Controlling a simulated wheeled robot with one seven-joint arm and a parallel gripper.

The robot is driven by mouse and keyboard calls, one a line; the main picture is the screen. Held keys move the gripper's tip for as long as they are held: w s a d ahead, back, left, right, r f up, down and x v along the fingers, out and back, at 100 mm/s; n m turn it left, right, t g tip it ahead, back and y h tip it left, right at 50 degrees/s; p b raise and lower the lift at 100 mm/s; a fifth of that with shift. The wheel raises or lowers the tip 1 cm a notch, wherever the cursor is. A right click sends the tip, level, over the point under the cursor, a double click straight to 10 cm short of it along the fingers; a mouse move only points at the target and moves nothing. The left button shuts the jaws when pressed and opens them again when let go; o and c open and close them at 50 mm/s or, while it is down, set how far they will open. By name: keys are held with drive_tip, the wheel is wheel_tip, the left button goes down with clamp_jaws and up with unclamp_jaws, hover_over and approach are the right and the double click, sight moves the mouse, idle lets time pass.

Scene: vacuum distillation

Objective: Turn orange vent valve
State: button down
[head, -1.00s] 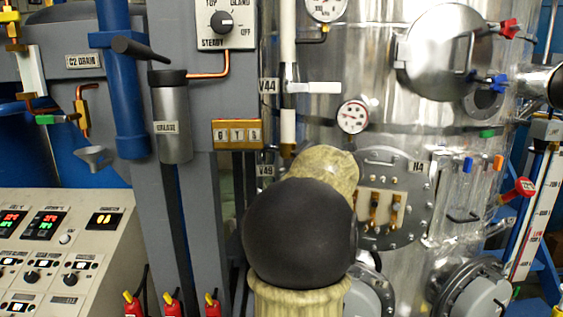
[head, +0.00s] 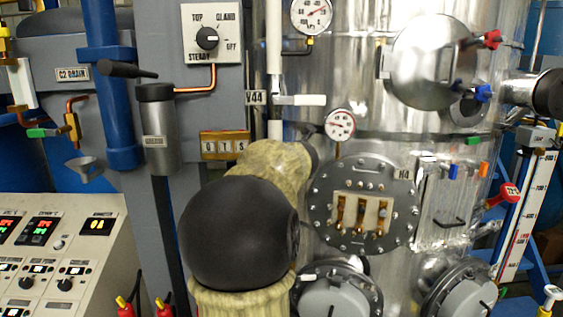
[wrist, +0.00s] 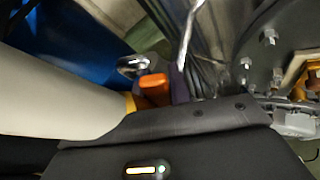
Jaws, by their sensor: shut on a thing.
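The orange vent valve handle (wrist: 154,88) shows in the wrist view as a short orange block beside a thick cream-white pipe (wrist: 60,95). It lies just beyond the dark body of my gripper (wrist: 160,90), which fills the lower part of that view. My gripper is shut on the orange handle, though its fingertips are largely hidden. In the head view my arm covers the gripper and the lower end of the white pipe, so this handle is hidden there.
A bolted flange (wrist: 270,60) stands close at the right in the wrist view. In the head view the steel vessel carries a bolted window (head: 363,205), a gauge (head: 340,124) and a smaller orange tab (head: 483,170). A white valve handle marked V44 (head: 300,100) sits above my arm.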

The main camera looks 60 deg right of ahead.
idle(0.4)
drive_tip(key=c, duration=1.3)
unclamp_jaws()
drive_tip(key=shift+a, duration=0.1)
drive_tip(key=shift+s+a+r, duration=0.3)
drive_tip(key=shift+s+a, duration=0.1)
drive_tip(key=shift+a, duration=0.05)
drive_tip(key=shift+p+v, duration=1.45)
drive_tip(key=shift+v, duration=6.55)
drive_tip(key=shift+f, duration=0.1)
